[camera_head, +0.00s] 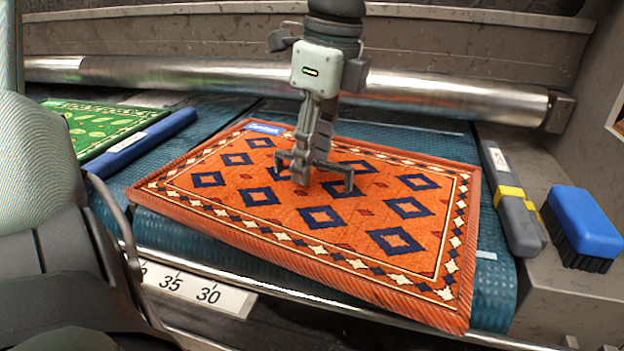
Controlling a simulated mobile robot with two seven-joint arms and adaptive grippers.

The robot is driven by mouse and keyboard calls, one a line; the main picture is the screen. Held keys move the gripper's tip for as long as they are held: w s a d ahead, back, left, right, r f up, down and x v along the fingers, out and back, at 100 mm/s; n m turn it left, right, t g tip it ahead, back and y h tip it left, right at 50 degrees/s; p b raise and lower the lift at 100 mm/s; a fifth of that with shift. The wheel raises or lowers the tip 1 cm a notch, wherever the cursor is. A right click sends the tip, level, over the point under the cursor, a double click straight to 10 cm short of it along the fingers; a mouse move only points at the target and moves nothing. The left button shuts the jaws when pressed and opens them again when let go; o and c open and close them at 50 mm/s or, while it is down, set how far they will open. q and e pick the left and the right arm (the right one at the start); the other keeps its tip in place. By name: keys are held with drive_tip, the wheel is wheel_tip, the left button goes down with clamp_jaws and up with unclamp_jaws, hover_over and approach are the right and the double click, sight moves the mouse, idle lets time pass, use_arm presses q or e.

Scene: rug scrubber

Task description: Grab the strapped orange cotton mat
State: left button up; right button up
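The orange mat (290,215) lies flat on the blue-green belt in the middle of the view. It has dark blue diamonds, a patterned border and a ribbed orange edge. A small blue label (265,128) with white writing is at its far left corner. I cannot make out a separate strap. My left gripper (315,172) points down over the middle of the mat, its fingers spread apart with nothing between them. I cannot tell whether the fingertips touch the mat. The gripper hides a strip of the mat's far part. My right gripper is not in view.
A green mat (95,125) and a blue bar (140,143) lie at the left. A metal roller (200,75) runs behind the belt (160,232). A grey-yellow tool (512,205) and a blue brush (583,222) sit at the right. A numbered scale (195,290) runs along the front.

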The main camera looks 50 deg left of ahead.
use_arm(q)
drive_tip(key=shift+f, duration=0.35)
clamp_jaws()
idle(0.3)
